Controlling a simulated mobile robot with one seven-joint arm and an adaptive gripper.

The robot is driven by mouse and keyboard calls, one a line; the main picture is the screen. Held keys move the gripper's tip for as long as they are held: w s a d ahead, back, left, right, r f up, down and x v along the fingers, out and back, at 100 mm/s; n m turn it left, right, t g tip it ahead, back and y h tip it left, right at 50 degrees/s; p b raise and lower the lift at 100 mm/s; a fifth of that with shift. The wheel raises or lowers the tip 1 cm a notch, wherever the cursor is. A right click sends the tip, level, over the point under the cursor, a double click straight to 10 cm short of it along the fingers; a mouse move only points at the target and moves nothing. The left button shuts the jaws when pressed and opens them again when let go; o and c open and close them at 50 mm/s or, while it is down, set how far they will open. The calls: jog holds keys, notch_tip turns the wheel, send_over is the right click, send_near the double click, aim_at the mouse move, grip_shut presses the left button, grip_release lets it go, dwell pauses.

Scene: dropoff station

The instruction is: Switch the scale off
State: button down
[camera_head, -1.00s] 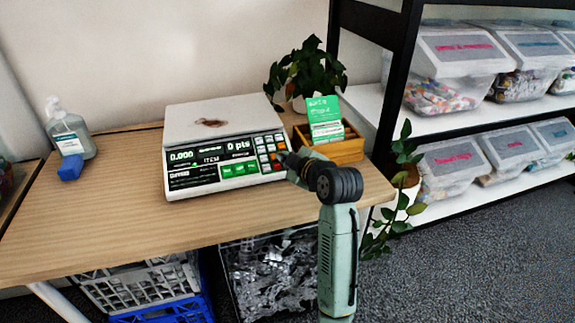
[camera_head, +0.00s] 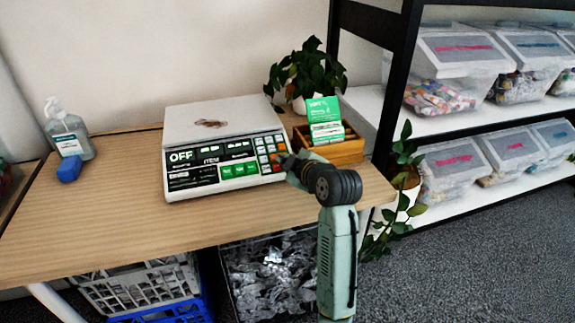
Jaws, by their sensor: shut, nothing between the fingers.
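The white scale (camera_head: 215,122) stands on the wooden table (camera_head: 110,220). I cannot tell whether the fingertips touch a key, as the gripper hides part of that corner.
A wooden box with green cards (camera_head: 340,148) stands just right of the scale, with a potted plant (camera_head: 305,75) behind it. A black-framed shelf (camera_head: 395,60) stands at right. The table's front left is clear.

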dwell(0.4)
jog(key=shift+s+d+r+p, duration=0.1)
jog(key=shift+s+r+p, duration=0.1)
jog(key=shift+r, duration=0.15)
jog(key=shift+s+d+r+p, duration=0.1)
jog(key=shift+r+p, duration=0.1)
jog(key=shift+r, duration=0.1)
jog(key=r+p, duration=0.1)
jog(key=s+r+p, duration=0.1)
jog(key=r, duration=0.1)
jog(key=s+r+p, duration=0.1)
jog(key=shift+d+r, duration=0.25)
jog(key=shift+r, duration=0.05)
jog(key=shift+w, duration=0.1)
dwell(0.6)
